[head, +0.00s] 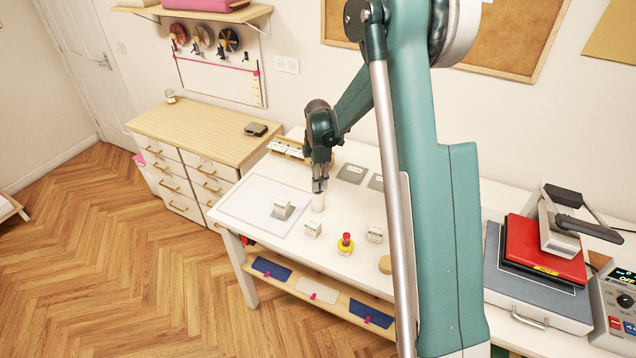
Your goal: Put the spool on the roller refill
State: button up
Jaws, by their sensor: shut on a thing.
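My gripper (320,185) points straight down over the white table. It is shut on a small white cylinder (318,203), upright just below the fingers. From here I cannot tell whether this cylinder is the spool or the roller refill, or whether it touches the table. A short tan round piece (385,264) sits near the table's front edge. A yellow item with a red top (345,243) stands left of it. No label names any of these pieces as the spool or the refill.
White boxes (312,229) (375,234) stand nearby; another small box (281,208) is on the pale mat (239,208) at left. Dark grey squares (352,173) lie behind the gripper. A heat press (545,259) is at right. A drawer cabinet (195,136) stands at left.

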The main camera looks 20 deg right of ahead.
jog(key=shift+f, duration=0.15)
jog(key=o, duration=0.7)
notch_tip(320, 180, up, 12)
jog(key=shift+r+b, duration=0.25)
jog(key=shift+b, duration=0.05)
dwell(0.8)
